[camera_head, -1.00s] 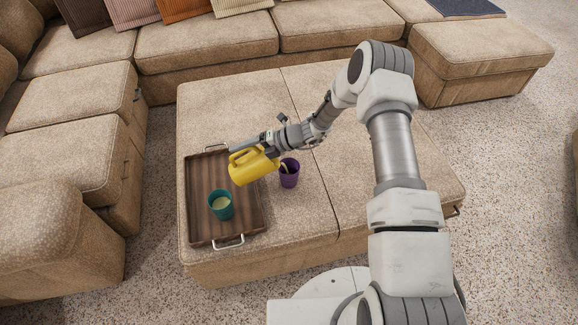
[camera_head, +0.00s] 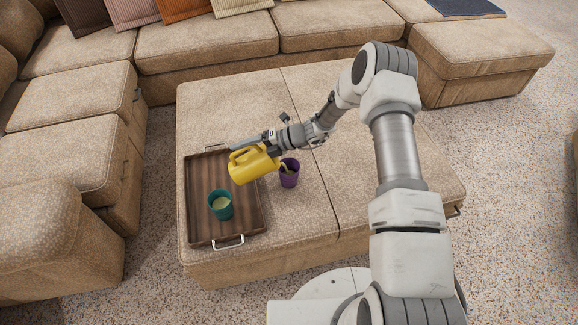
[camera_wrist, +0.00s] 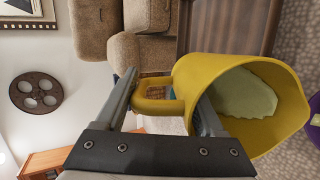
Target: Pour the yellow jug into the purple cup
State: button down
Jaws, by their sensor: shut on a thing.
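The yellow jug (camera_head: 250,168) is held in the air over the right edge of the tray, tilted with its mouth toward the purple cup (camera_head: 289,179). My gripper (camera_head: 262,143) is shut on the jug's handle (camera_wrist: 155,97). The wrist view shows pale green liquid (camera_wrist: 242,94) inside the jug (camera_wrist: 203,70). The purple cup stands upright on the ottoman, just right of the tray, with the spout at its rim. Something pale green shows at the spout, too small to tell whether it flows. Only an edge of the cup (camera_wrist: 315,122) shows in the wrist view.
A teal cup (camera_head: 221,210) with pale liquid stands on the wooden tray (camera_head: 198,180), which has metal handles. The tray rests on the beige ottoman (camera_head: 340,195). Sofas surround the ottoman at the left and back. The ottoman right of the purple cup is clear.

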jog(key=shift+d+r+y+b, duration=0.3)
jog(key=shift+r+y+b, duration=0.15)
jog(key=shift+y, duration=0.05)
dwell(1.2)
